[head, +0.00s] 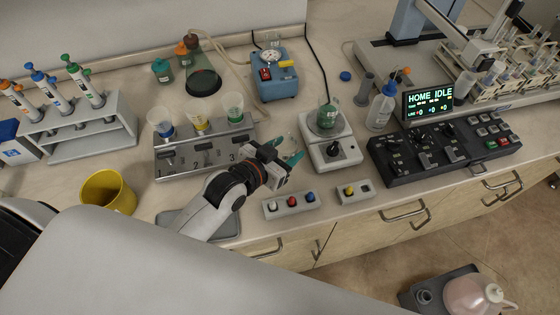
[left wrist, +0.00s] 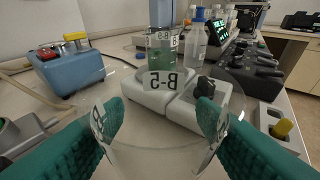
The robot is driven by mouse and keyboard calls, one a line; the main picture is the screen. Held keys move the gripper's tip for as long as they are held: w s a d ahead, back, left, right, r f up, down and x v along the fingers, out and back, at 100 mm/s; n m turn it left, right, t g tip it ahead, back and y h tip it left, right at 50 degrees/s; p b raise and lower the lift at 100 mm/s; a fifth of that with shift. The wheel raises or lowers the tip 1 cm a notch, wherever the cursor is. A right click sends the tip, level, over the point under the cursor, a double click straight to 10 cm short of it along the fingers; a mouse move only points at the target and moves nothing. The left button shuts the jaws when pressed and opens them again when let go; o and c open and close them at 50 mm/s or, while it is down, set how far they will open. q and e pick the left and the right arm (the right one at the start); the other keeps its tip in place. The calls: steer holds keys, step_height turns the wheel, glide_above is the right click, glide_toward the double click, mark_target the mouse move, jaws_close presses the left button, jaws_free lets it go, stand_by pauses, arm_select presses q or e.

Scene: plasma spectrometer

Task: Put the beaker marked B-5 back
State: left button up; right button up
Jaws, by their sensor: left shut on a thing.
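My left gripper (head: 284,163) is shut on a clear glass beaker (head: 287,146) at the front middle of the bench. In the left wrist view its teal fingers (left wrist: 160,130) press on both sides of the beaker (left wrist: 150,158). My right gripper is not in view.
A grey stand (head: 205,150) with blue, yellow and green vessels is left of my gripper. Button boxes (head: 291,205) lie at the front edge. A blue device (head: 274,80) stands behind. A black control panel (head: 440,148) is to the right, a yellow cup (head: 108,191) far left.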

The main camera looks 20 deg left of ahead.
arm_select(q)
steer(key=shift+f, duration=0.55)
step_height(320, 180, down, 3)
steer(key=shift+a+f, duration=0.1)
steer(key=shift+a, duration=0.05)
steer(key=shift+f, duration=0.45)
steer(key=o, duration=1)
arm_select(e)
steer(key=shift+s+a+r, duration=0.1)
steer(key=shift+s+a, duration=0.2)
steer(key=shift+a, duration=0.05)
